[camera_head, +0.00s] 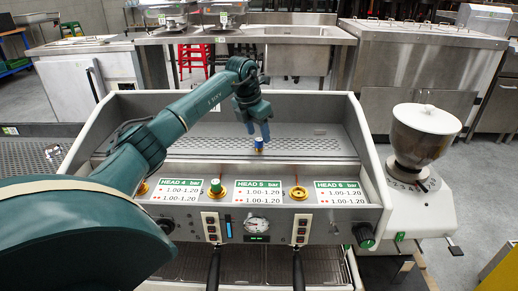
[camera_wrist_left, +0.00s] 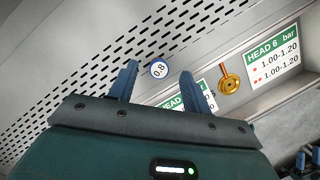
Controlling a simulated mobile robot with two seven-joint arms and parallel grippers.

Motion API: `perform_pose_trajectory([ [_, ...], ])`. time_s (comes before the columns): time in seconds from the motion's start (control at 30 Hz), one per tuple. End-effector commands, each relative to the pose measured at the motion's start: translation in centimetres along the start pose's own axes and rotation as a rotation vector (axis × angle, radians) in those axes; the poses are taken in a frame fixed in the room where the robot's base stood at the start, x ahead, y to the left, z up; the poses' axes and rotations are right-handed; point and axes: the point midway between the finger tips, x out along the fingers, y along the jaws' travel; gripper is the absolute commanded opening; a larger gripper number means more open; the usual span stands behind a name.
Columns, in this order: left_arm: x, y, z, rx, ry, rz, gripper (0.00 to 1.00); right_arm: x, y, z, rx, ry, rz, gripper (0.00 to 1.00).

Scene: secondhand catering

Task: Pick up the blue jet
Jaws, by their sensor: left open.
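The blue jet (camera_head: 259,147) is a small upright piece on the perforated top tray of the machine. In the left wrist view its pale round top (camera_wrist_left: 159,69), marked 0.8 and rimmed in blue, shows between the fingertips and slightly beyond them. My left gripper (camera_head: 257,131) is open, with its two blue fingers pointing down above and around the jet in the head view. In the left wrist view the open left gripper (camera_wrist_left: 157,78) has nothing clamped between its fingers. I cannot tell whether a finger touches the jet.
The perforated tray (camera_head: 215,140) is mostly clear, with grey raised side walls. On the front ledge are a green-topped brass piece (camera_head: 216,188), a brass fitting (camera_head: 298,193) and label plates (camera_head: 259,191). A grinder (camera_head: 424,135) stands at the right.

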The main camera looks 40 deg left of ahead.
Motion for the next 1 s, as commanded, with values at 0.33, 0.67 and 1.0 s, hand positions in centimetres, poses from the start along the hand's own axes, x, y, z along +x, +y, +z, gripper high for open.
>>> perform_pose_trajectory([
  [0.33,3.7,0.0,-0.3,0.0,0.001,0.0,0.49,0.5,-0.3,1.0,-0.018,-0.018,-0.011,0.57],
  [0.67,3.6,0.0,-0.3,0.0,0.0,0.0,0.32,0.5,-0.4,0.9,-0.017,-0.014,-0.013,0.57],
  [1.0,3.6,0.0,-0.3,0.0,0.0,0.0,0.04,0.5,-0.3,0.8,-0.018,-0.01,-0.011,0.57],
])
